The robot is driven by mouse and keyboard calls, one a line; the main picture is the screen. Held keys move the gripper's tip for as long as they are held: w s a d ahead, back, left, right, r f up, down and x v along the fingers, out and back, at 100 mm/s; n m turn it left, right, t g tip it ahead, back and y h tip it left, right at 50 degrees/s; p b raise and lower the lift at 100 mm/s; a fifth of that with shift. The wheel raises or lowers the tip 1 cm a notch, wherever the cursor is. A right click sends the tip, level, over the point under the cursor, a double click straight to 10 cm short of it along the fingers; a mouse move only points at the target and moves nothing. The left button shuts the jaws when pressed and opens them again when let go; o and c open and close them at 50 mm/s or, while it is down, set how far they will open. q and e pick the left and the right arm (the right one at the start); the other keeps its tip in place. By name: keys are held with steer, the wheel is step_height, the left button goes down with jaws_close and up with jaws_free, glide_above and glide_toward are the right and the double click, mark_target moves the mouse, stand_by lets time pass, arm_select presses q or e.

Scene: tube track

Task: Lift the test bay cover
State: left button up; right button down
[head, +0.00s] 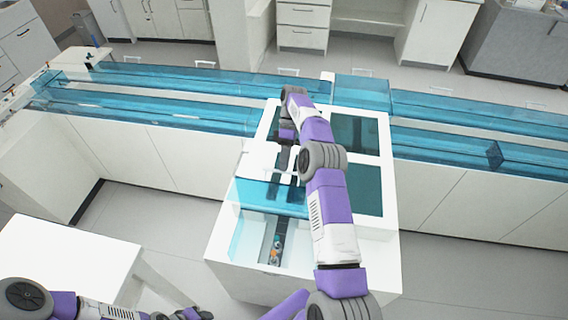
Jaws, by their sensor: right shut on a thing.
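The test bay cover (262,195) is a blue see-through panel on the near left part of the white station. Its near end looks raised and tilted, with the bay (262,240) showing open below it. My left gripper (188,314) is at the bottom edge, away from the station, too cut off to judge.
Long blue see-through tube tracks (170,108) run left and right of the station on white cabinets. Dark teal panels (362,190) cover the station's right side. A white table (65,262) stands at lower left. Grey floor lies between.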

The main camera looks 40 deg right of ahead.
arm_select(q)
steer(key=shift+f, duration=0.2)
arm_select(e)
steer(key=f, duration=0.3)
steer(key=shift+s+f, duration=0.3)
steer(key=shift+f, duration=0.1)
steer(key=c, duration=1.1)
jaws_free()
steer(key=o, duration=0.6)
steer(key=shift+w+d+f, duration=0.1)
steer(key=shift+w+d, duration=0.05)
steer(key=shift+w, duration=0.05)
arm_select(q)
steer(key=shift+w, duration=0.1)
arm_select(e)
steer(key=shift+r, duration=0.4)
steer(key=shift+c, duration=0.8)
step_height(320, 180, up, 2)
steer(key=c, duration=0.5)
arm_select(q)
step_height(320, 180, up, 7)
steer(key=p, duration=0.7)
steer(key=shift+w+d, duration=0.15)
steer(key=shift+d, duration=0.05)
arm_select(e)
step_height(320, 180, up, 9)
steer(key=shift+f, duration=0.15)
